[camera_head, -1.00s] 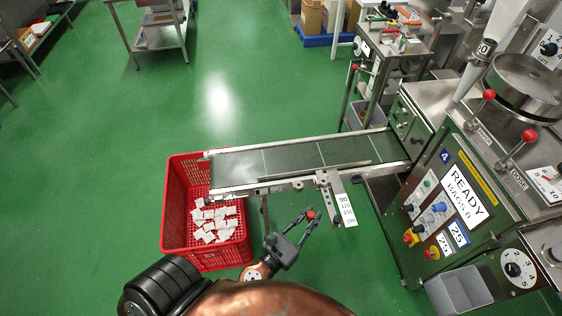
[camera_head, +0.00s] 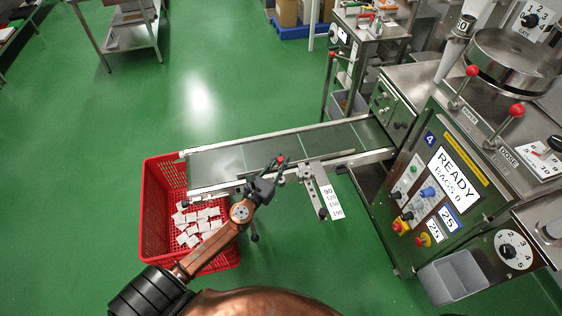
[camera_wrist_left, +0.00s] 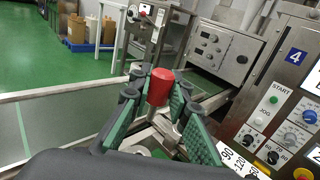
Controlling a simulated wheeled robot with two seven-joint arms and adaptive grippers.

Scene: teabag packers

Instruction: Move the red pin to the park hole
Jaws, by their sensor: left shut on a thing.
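My left gripper (camera_head: 277,166) is shut on the red pin (camera_head: 281,159) over the near side of the conveyor. In the left wrist view the red knob of the pin (camera_wrist_left: 160,87) stands between the green-padded fingers (camera_wrist_left: 161,108); its lower end is hidden. A metal bracket with a scale plate (camera_head: 329,197) marked 90, 120, 150 sticks out from the near conveyor rail, right of the gripper. I cannot tell which hole is the park hole. My right gripper is not in view.
The conveyor (camera_head: 231,157) runs from the machine's control panel (camera_head: 440,187) to a red crate (camera_head: 148,212) holding several white bags. Red-knobbed levers (camera_head: 516,110) stand on the machine. Green floor (camera_head: 90,140) is open at the left.

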